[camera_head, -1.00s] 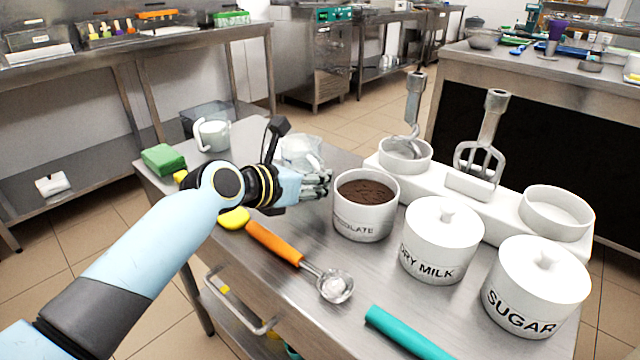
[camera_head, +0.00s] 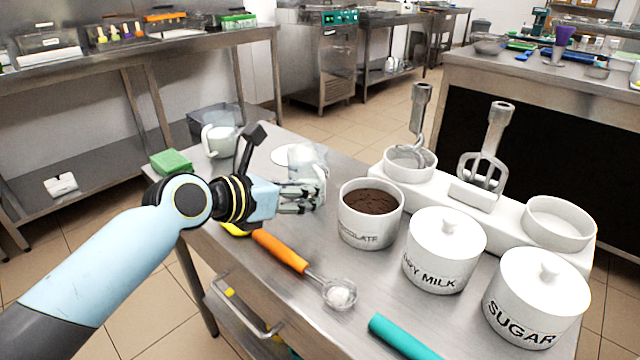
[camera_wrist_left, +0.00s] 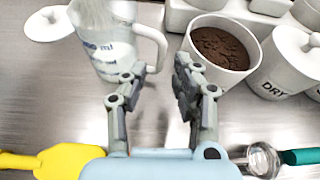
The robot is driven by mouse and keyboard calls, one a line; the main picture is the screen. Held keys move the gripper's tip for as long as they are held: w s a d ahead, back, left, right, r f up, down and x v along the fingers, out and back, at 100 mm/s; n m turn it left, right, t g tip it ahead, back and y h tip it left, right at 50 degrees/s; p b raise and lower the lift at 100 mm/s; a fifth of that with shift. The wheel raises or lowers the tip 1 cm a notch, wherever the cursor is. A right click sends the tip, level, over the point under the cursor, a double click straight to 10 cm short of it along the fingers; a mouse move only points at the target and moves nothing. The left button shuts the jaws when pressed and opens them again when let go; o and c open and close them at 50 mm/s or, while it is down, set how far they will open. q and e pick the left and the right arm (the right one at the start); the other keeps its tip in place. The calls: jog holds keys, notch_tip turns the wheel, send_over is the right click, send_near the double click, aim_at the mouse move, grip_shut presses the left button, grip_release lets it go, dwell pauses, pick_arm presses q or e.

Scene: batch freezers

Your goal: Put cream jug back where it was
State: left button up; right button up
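A clear jug with whitish contents and printed ml marks (camera_head: 308,160) stands on the steel table behind my left gripper. The left wrist view shows it (camera_wrist_left: 102,45) upright, with its handle toward my fingers. A white handled jug (camera_head: 219,141) stands at the table's far left corner; I cannot tell for certain which of the two is the cream jug. My left gripper (camera_head: 318,197) is at the clear jug's near side. In the left wrist view its fingers (camera_wrist_left: 160,75) are apart, with the handle's lower end near the gap; no grip shows. My right gripper is out of view.
A chocolate pot (camera_head: 368,222), a dry milk jar (camera_head: 443,257) and a sugar jar (camera_head: 535,305) stand to the right. A white lid (camera_head: 287,155) lies behind the clear jug.

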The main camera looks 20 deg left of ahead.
pick_arm(q)
jog(key=p+v, duration=0.1)
jog(key=v, duration=0.5)
dwell(0.3)
